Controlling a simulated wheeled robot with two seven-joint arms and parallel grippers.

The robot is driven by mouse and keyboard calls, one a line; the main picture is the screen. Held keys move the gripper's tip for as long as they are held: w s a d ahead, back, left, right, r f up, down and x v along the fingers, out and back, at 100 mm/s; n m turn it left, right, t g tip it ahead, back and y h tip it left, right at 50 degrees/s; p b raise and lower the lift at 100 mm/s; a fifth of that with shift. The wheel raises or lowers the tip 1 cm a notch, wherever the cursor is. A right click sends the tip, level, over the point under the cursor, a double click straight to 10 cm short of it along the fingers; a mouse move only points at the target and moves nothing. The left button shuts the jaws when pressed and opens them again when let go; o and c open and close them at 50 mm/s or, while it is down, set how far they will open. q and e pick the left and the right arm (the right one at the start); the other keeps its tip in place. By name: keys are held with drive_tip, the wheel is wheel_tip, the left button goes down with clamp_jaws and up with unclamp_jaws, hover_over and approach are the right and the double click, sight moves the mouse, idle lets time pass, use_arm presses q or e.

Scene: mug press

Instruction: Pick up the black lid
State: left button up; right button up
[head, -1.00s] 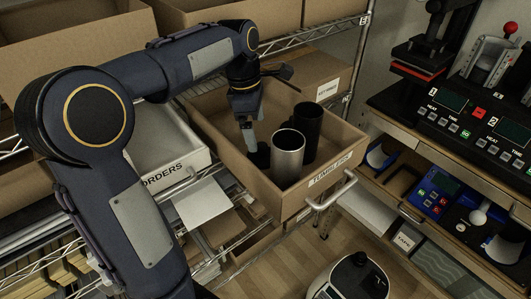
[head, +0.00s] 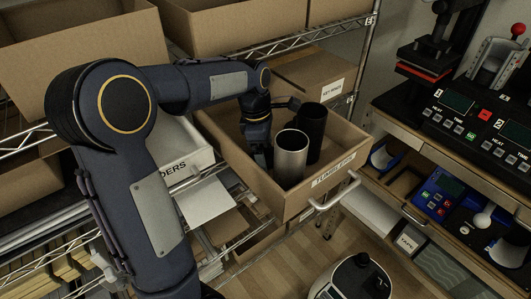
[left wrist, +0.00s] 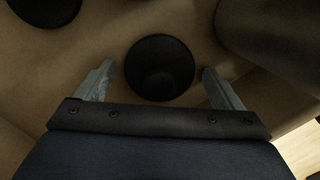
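A round black lid (left wrist: 160,67) lies on the floor of the cardboard box, shown in the left wrist view. My left gripper (left wrist: 158,82) is open, with one grey finger on each side of the lid; a gap shows on both sides. In the head view my left gripper (head: 262,158) is down inside the TUMBLERS box (head: 325,190), just left of the silver tumbler (head: 290,160). The lid is hidden there. A second dark round thing (left wrist: 45,8) shows at the wrist view's top left edge. My right gripper is out of view.
A black tumbler (head: 311,130) stands behind the silver one. A dark tumbler side (left wrist: 270,30) is close to the right finger in the wrist view. The box walls surround the gripper. A KEY RINGS box (head: 315,75) and wire shelf are behind; the press console (head: 470,125) is right.

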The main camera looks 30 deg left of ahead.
use_arm(q)
drive_tip(key=c, duration=0.9)
drive_tip(key=shift+o, duration=0.2)
drive_tip(key=shift+r, duration=0.1)
